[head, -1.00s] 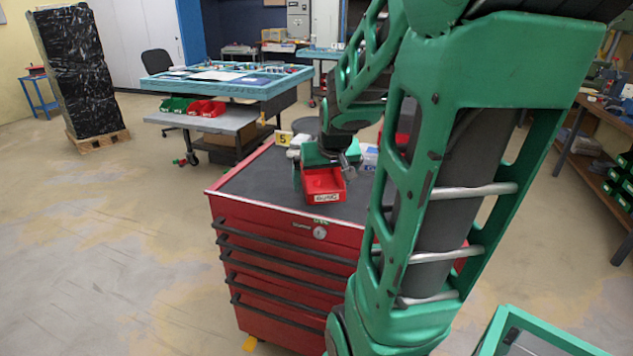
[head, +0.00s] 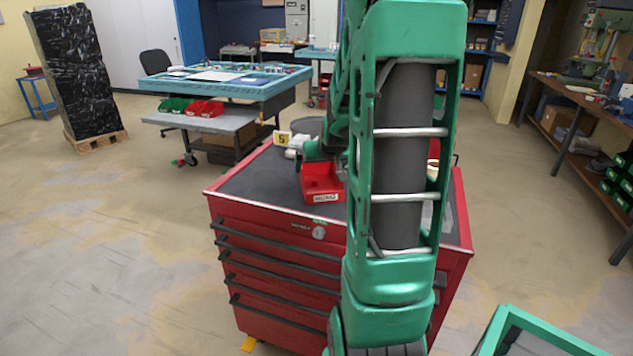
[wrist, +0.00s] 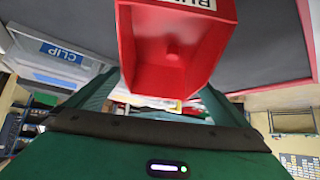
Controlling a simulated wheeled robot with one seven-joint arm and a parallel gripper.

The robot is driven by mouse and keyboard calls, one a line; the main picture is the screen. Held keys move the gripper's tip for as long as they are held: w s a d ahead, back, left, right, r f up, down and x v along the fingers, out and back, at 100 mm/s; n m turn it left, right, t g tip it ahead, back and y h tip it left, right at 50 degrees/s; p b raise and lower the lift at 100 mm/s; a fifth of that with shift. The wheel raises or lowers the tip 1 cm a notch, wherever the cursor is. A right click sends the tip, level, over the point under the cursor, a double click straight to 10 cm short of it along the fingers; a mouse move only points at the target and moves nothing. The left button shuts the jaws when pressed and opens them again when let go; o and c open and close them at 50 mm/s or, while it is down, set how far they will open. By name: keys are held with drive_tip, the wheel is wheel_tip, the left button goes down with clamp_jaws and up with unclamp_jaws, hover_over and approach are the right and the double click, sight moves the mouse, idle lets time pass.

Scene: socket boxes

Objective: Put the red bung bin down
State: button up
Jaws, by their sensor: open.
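The red bung bin (head: 318,186) sits on the black top of the red tool cabinet (head: 245,185), with its white label toward the cabinet's front. My gripper shows only partly as a green part behind the bin in the head view, and my arm hides the bin's right side. In the wrist view, the red bin (wrist: 170,60) is close in front of my gripper (wrist: 155,98), partly cut off at the top edge. The green fingers are spread apart. I cannot tell whether they touch the bin.
A pale box labelled CLIP (wrist: 62,52) stands beside the bin. A yellow card with a 5 (head: 282,138) and white items are at the cabinet's back left. A blue-edged table (head: 225,90) stands further back. The cabinet top's left part is clear.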

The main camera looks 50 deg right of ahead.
sight(315, 173)
drive_tip(key=shift+x, duration=2.35)
drive_tip(key=shift+w+a, duration=0.1)
drive_tip(key=c, duration=1)
drive_tip(key=shift+c, duration=0.2)
drive_tip(key=shift+r, duration=0.15)
